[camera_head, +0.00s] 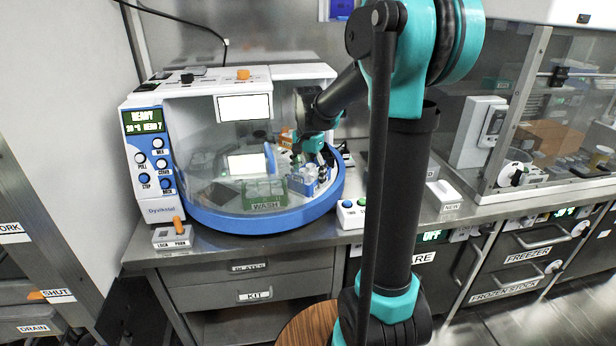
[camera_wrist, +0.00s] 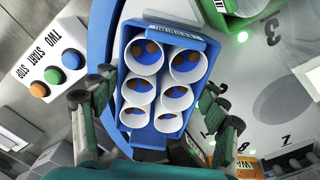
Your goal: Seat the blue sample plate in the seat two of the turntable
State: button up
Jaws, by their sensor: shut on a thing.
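The blue sample plate (camera_wrist: 151,118) carries several white cups with blue and brown insides. It fills the middle of the wrist view, and shows small in the head view (camera_head: 309,184) at the right of the turntable. My gripper (camera_wrist: 155,105) has a finger on each long side of the plate and is shut on it; in the head view my gripper (camera_head: 314,158) is directly above it. The turntable (camera_head: 225,222) has a blue rim and a pale deck with printed numerals. The seat beneath the plate is hidden, and I cannot tell whether the plate touches the deck.
A green rack labelled WASH (camera_head: 266,207) stands on the turntable left of the plate. A button box (camera_head: 350,214) sits on the bench just outside the rim. The white machine housing (camera_head: 148,165) encloses the turntable's left and back.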

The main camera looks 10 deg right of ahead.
aim_at(308, 174)
jog(key=shift+f, duration=0.1)
jog(key=o, duration=1.2)
notch_tip(308, 174, up, 12)
